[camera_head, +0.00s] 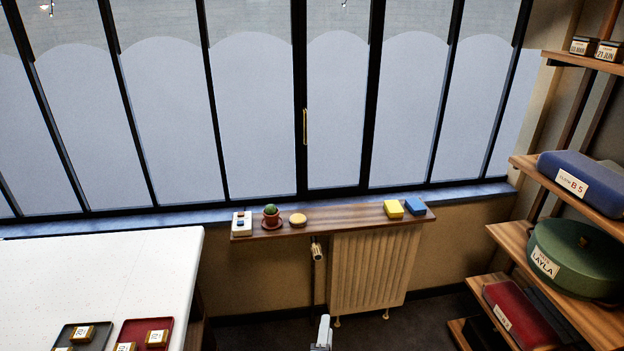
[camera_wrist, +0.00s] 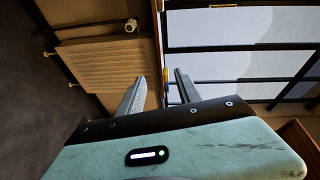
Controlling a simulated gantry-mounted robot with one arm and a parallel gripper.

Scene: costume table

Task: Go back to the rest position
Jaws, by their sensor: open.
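My gripper (camera_wrist: 160,77) shows in the wrist view with its two grey fingers apart and nothing between them. In the camera_head view only a small pale part of my gripper (camera_head: 322,334) shows at the bottom edge, in front of the radiator and clear of the shelf and table. The wrist view is turned on its side, with the radiator (camera_wrist: 95,62) and the window (camera_wrist: 225,65) beyond the fingers.
A white table (camera_head: 120,275) with trays stands left. Wooden shelves (camera_head: 515,238) with cases stand right. The floor between is clear.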

